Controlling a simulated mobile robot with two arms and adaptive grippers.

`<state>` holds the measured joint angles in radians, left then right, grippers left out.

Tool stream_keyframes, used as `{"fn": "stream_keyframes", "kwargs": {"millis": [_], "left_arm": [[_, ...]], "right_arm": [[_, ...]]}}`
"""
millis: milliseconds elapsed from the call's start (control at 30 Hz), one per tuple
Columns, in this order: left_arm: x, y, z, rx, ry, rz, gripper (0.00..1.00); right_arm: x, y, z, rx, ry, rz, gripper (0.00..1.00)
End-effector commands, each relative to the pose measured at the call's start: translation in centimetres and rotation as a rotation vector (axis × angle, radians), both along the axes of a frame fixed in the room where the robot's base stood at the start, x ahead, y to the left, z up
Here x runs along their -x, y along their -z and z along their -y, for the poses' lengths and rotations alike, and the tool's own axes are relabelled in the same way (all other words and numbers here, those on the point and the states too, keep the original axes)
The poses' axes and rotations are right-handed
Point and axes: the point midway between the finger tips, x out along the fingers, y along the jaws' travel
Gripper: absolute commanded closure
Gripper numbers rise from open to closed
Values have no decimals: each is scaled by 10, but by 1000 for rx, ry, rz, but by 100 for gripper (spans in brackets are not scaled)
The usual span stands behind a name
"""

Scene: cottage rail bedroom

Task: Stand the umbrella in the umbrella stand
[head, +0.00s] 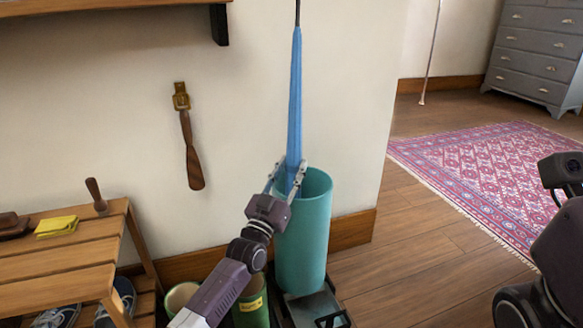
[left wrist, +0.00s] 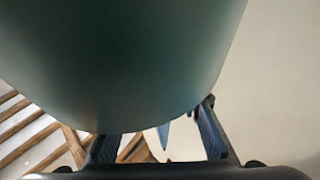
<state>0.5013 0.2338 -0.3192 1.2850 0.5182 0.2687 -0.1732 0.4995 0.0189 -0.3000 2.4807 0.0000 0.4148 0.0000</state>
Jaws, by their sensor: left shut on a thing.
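The blue furled umbrella (head: 295,95) stands nearly upright in the head view, its thin dark shaft running out of the top of the picture. My left gripper (head: 285,178) is shut on its lower part, at the rim of the teal cylindrical umbrella stand (head: 303,240). The umbrella overlaps the stand's mouth; whether its lower end is inside is hidden by the gripper. In the left wrist view, a large teal surface of the stand (left wrist: 125,60) fills the upper part, with a pointed bit of blue (left wrist: 163,134) below it. My right gripper is out of view.
Green boots (head: 250,303) are beside the stand. A shoehorn (head: 190,145) hangs on the wall. A red rug (head: 500,175) and open floor lie to the right.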

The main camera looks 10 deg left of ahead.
Motion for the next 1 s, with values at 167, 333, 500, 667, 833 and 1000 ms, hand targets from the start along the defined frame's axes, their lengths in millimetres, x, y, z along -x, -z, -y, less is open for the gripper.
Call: {"fn": "stream_keyframes", "kwargs": {"millis": [167, 333, 500, 667, 833, 1000], "left_arm": [[0, 1, 0, -1, 0, 2, 100], [0, 2, 0, -1, 0, 0, 100], [0, 3, 0, -1, 0, -2, 52], [0, 3, 1, -2, 1, -3, 48], [0, 3, 1, -2, 1, -4, 48], [2, 8, 1, -3, 1, -11, 48]], "right_arm": [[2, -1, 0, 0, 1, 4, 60], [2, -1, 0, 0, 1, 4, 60], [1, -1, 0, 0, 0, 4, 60], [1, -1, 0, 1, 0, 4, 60], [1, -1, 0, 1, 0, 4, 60], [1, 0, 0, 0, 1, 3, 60]]}}
